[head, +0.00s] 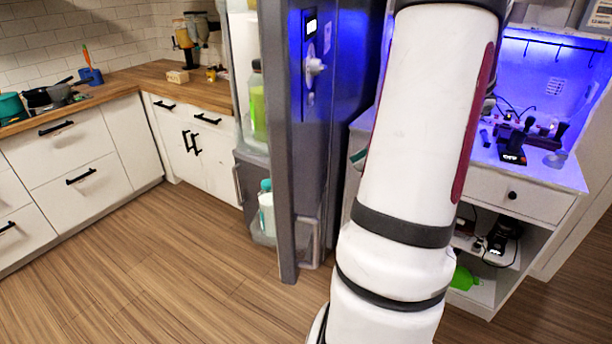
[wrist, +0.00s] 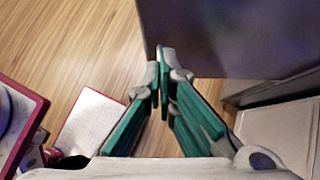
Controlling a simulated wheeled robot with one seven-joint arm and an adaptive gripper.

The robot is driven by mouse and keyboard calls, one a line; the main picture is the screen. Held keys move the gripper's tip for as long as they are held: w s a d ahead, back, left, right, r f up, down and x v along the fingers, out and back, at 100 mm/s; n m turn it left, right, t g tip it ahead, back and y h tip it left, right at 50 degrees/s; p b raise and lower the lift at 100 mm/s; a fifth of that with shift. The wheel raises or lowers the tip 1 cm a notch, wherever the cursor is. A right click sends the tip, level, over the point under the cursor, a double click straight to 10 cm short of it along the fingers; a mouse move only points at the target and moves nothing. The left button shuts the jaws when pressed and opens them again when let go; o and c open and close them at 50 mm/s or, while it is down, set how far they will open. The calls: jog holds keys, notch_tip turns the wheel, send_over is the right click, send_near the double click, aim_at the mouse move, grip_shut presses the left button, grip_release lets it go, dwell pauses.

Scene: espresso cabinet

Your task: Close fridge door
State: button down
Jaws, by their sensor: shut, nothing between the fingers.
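The fridge door (head: 285,140) stands open in the head view, seen nearly edge-on, with its inner shelves facing left. Its outer side carries a dispenser panel (head: 316,62). My gripper (wrist: 160,62) shows in the wrist view with its green fingers shut and nothing between them. The fingertips are at the lower left edge of a dark grey panel (wrist: 230,38), which seems to be part of the fridge. I cannot tell whether they touch it.
Door shelves hold a green bottle (head: 257,105) and a white bottle with a teal cap (head: 266,208). White cabinets with a wooden counter (head: 125,85) stand at left. A white espresso cabinet (head: 525,192) stands at right. Wooden floor (head: 150,265) is clear at front left.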

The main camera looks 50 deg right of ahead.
send_near(297, 188)
notch_tip(297, 188, down, 4)
jog(key=shift+w+a+r+p, duration=0.1)
jog(key=shift+w+a+p, duration=0.2)
jog(key=shift+w, duration=0.55)
jog(key=shift+w+a+r+p, duration=0.1)
jog(key=shift+w+a+p, duration=0.2)
jog(key=shift+w, duration=0.55)
